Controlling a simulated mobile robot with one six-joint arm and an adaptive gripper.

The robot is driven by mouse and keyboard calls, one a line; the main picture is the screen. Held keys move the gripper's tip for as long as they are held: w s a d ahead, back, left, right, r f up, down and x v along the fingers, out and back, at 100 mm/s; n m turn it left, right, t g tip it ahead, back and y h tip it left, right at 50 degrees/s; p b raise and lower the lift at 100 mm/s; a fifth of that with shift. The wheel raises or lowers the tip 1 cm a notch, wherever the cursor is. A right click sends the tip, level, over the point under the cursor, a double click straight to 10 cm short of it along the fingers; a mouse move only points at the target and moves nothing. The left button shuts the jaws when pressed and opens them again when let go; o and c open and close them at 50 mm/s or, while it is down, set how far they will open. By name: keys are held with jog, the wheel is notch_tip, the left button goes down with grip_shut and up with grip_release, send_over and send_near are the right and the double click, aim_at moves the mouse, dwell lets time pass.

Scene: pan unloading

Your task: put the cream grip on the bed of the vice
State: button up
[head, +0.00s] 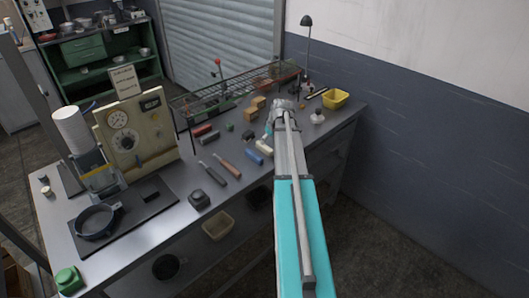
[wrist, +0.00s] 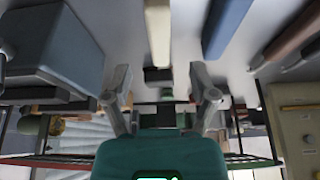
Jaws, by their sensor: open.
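The cream grip (head: 264,148) lies on the grey workbench, right of the blue grip (head: 254,158). In the wrist view the cream grip (wrist: 157,35) is a pale bar beyond the fingertips, roughly in line with the gap between them. My gripper (head: 267,136) is low over the bench, just behind the cream grip. In the wrist view my gripper (wrist: 160,85) has its fingers apart with nothing between them. A large blue-grey block (wrist: 55,45) at the wrist view's left may be the vice; I cannot tell. My arm hides part of the bench in the head view.
The blue grip (wrist: 225,25) lies close beside the cream one. A brown-handled tool (head: 228,165) and a dark one (head: 213,174) lie left of it. Wooden blocks (head: 252,112), a wire rack (head: 240,88) and a yellow bin (head: 335,98) stand further back.

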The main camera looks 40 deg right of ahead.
aim_at(265, 146)
jog(key=shift+w+f, duration=0.1)
jog(key=shift+f, duration=0.05)
dwell(0.3)
jog(key=shift+b+x, duration=2.35)
jog(key=shift+x, duration=0.15)
jog(key=shift+f, duration=0.2)
jog(key=shift+c, duration=0.2)
grip_shut()
